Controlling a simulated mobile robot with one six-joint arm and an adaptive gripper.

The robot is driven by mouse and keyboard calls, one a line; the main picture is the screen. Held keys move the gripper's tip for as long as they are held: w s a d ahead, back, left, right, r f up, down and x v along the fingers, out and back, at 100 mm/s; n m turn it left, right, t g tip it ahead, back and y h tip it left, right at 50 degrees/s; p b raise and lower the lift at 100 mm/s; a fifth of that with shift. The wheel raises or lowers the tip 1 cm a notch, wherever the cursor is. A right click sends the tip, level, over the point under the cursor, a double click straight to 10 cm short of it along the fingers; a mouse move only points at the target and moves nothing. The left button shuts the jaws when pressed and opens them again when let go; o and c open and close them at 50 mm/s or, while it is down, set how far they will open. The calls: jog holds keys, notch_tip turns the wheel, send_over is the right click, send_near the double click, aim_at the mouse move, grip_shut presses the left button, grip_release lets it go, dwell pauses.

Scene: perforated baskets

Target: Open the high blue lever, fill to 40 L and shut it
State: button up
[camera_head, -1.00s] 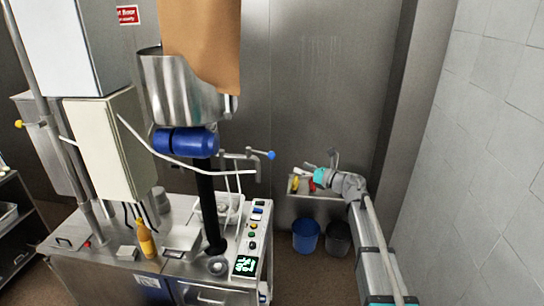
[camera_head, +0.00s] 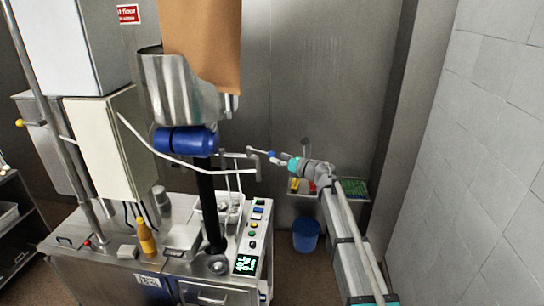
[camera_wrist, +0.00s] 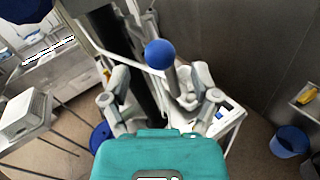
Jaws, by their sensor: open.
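The high blue lever is a thin metal rod with a blue ball knob (camera_head: 271,154), sticking out to the right of the pipework on the steel machine. My gripper (camera_head: 283,160) is right beside the knob, at its right end. In the wrist view the blue knob (camera_wrist: 158,54) appears between and just beyond the two open fingers of my gripper (camera_wrist: 160,82). The fingers are apart and hold nothing; I cannot tell whether they touch the lever. The lit green display (camera_head: 245,264) is on the machine's front panel; its digits are too small to read.
Pipes and a blue cylinder (camera_head: 185,140) hang left of the lever. A yellow bottle (camera_head: 146,238) stands on the machine top. A wall shelf (camera_head: 312,191) with coloured items sits behind my arm, with a blue bucket (camera_head: 306,235) on the floor below. A tiled wall is at right.

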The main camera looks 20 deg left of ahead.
aim_at(272, 153)
jog(key=shift+x, duration=1.8)
grip_shut()
